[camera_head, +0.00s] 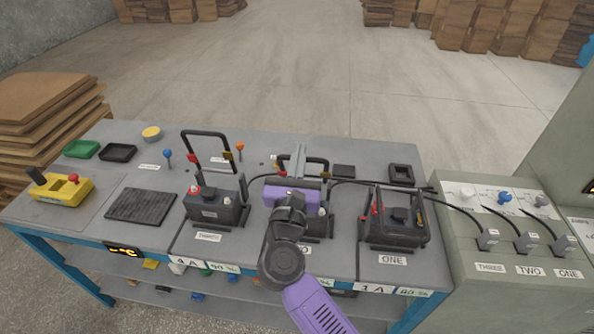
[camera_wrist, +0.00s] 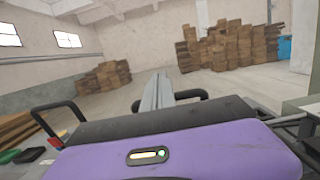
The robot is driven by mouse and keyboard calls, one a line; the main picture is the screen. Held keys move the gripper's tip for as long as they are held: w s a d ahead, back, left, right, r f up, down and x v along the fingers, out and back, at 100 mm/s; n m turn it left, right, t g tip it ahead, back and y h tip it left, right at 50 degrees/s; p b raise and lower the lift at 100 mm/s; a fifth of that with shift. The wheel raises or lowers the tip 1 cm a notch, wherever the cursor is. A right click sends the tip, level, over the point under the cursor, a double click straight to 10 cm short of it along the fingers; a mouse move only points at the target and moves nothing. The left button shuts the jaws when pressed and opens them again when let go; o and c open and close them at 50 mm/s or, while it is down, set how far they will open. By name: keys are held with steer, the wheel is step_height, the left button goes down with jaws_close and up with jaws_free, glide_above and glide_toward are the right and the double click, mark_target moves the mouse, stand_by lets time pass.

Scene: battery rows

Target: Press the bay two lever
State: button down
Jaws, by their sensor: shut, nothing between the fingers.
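The bay two battery (camera_head: 313,226) stands mid-table, partly hidden by my arm; its label shows only an "O". A black hoop-shaped lever (camera_head: 318,160) rises behind it, lower than bay three's lever. It also shows in the wrist view (camera_wrist: 190,94), partly hidden by my fingers. My gripper (camera_head: 299,157) is shut and empty, its grey fingers pointing away over the battery's far side. In the wrist view my fingers (camera_wrist: 157,90) overlap the hoop; I cannot tell whether they touch it.
Bay three's hoop lever (camera_head: 205,132) stands upright at left. Bay one's battery (camera_head: 394,222) sits at right with its hoop low. A charger console (camera_head: 460,235) with cables stands farther right. A yellow device (camera_head: 60,189) and black mat (camera_head: 141,205) lie left.

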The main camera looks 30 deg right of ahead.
steer(key=shift+r+x, duration=0.25)
steer(key=shift+x, duration=1.05)
steer(key=shift+s+f, duration=0.1)
steer(key=shift+s, duration=0.05)
stand_by(0.4)
